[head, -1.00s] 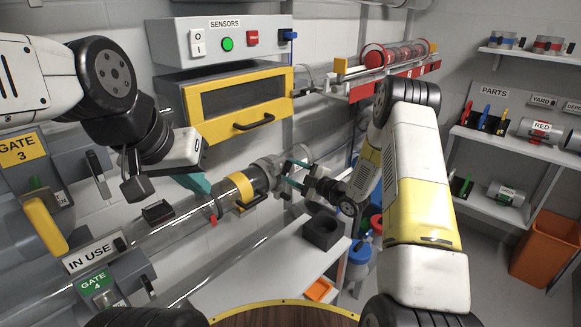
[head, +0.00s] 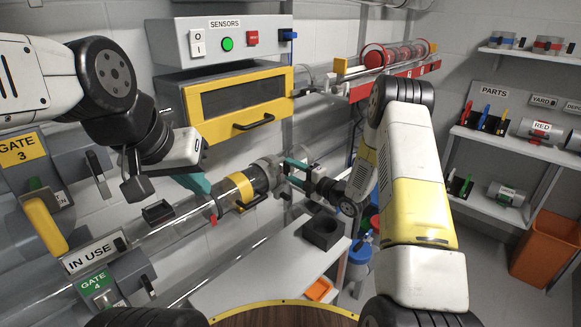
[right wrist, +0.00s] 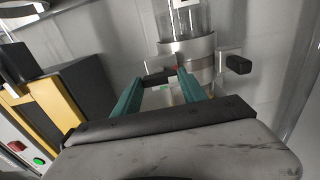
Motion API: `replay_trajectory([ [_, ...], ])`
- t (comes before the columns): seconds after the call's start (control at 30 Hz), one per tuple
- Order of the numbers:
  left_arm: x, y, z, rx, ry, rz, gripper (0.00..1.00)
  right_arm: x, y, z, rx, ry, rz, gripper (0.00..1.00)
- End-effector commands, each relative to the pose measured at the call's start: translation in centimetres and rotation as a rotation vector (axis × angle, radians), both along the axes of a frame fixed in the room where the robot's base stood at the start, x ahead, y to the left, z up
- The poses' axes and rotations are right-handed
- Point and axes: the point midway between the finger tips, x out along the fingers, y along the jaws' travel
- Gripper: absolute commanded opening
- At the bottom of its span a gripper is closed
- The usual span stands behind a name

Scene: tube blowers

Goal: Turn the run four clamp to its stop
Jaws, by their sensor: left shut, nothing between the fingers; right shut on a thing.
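The run four clamp looks to be the metal collar (head: 270,168) around the clear tube, right of a yellow band. It also shows in the right wrist view (right wrist: 190,46) with a black-ended lever (right wrist: 160,78) at its left and a black knob (right wrist: 238,64) at its right. My right gripper (head: 290,170) is at the collar, its teal fingers shut on the lever; in the right wrist view the fingertips (right wrist: 165,80) are on either side of it. My left gripper (head: 207,195) is shut and empty, above the tube to the left.
The clear run tube (head: 180,228) slopes along the wall from the GATE 4 block (head: 100,285). A white table (head: 250,275) with a black block (head: 322,230) stands below. A yellow-framed box (head: 235,105) hangs above. Parts shelves (head: 530,145) are at the right.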

Motion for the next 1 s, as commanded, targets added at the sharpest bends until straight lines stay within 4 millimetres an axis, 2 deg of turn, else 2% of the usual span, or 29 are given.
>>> replay_trajectory([
  [0.37,0.0,0.0,0.0,0.000,0.000,0.000,0.00,-0.1,-0.1,-0.1,-0.007,-0.003,0.000,0.09],
  [0.4,0.0,0.0,0.0,0.000,0.000,0.000,0.00,-0.1,-0.1,-0.1,-0.008,-0.002,0.000,0.51],
  [0.5,0.0,0.0,0.0,0.000,0.000,0.000,0.00,0.0,-0.1,-0.1,-0.007,-0.003,0.001,0.71],
  [0.83,0.0,0.0,0.0,0.000,0.000,0.000,0.00,-0.1,-0.1,0.0,-0.006,-0.003,0.000,0.71],
  [1.0,0.0,0.0,0.0,0.000,0.000,0.000,0.00,-1.4,-1.6,-0.1,-0.006,-0.002,-0.002,0.71],
])
